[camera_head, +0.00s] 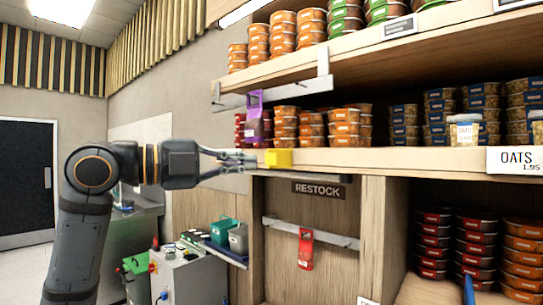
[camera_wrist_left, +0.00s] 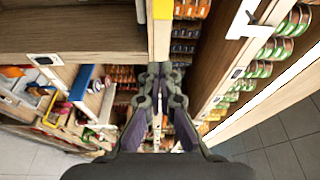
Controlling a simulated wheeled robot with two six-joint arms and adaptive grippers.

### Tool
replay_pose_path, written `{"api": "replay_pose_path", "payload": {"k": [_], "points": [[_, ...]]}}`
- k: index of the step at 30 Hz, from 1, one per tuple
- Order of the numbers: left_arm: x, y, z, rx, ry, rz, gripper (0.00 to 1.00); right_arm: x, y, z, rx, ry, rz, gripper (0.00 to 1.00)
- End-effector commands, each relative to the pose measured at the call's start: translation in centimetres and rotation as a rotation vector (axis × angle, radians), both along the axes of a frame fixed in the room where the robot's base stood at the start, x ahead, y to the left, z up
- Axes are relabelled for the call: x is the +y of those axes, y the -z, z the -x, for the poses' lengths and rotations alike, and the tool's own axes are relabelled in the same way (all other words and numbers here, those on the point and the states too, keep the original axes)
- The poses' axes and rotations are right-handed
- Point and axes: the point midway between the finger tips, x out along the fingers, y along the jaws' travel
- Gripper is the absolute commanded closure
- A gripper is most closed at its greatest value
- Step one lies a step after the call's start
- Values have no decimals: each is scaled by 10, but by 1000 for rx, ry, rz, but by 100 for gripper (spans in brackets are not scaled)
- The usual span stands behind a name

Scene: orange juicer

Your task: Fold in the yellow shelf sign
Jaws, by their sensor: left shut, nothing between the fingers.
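The yellow shelf sign (camera_head: 278,158) is a small yellow block at the front edge of the middle shelf (camera_head: 400,160), near its left end. In the left wrist view the yellow sign (camera_wrist_left: 162,10) shows at the top centre, cut off by the picture edge. My left gripper (camera_head: 248,162) reaches in from the left, its fingertips just left of the sign. In the left wrist view my left gripper (camera_wrist_left: 160,72) is shut and empty, below the sign. I cannot tell whether it touches the sign. My right gripper is not in view.
A purple tag (camera_head: 254,118) hangs above the shelf, and a red tag (camera_head: 306,248) hangs on a rail below. Several food tubs (camera_head: 345,125) fill the shelves. An OATS label (camera_head: 515,160) juts out at the right. A juicing station (camera_head: 180,275) stands at lower left.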

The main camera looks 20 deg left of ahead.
Motion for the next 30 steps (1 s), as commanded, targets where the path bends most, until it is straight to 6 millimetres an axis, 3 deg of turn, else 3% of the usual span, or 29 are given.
{"api": "replay_pose_path", "payload": {"k": [4, 14, 30], "points": [[-5, -6, 14, -30, 12, -43, 100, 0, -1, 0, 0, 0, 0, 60], [-7, -7, 11, -28, 14, -40, 100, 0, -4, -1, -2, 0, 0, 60], [-66, -11, -60, -27, 17, -35, 100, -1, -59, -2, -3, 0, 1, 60]]}}
